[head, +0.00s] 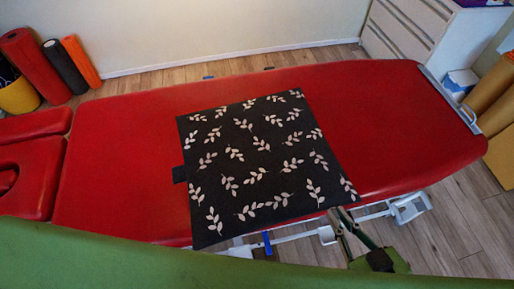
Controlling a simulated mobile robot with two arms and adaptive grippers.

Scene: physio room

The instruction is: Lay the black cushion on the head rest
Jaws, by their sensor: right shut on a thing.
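The black cushion (262,165) is square and flat, with a pale leaf print and a small dark tab on its left edge. It is over the middle of the red treatment table (390,120); I cannot tell whether it touches the surface. My right gripper (340,217) is shut on the cushion's near right corner. The red head rest (40,180), with a dark face opening, is at the far left end of the table, apart from the cushion and partly cut off by the frame. My left gripper is not in view.
Red, black and orange rolls (79,62) stand at the back left by a yellow container (19,97). A white drawer cabinet (410,32) is at the back right. A green surface (150,265) fills the lower left edge. The red table is bare left of the cushion.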

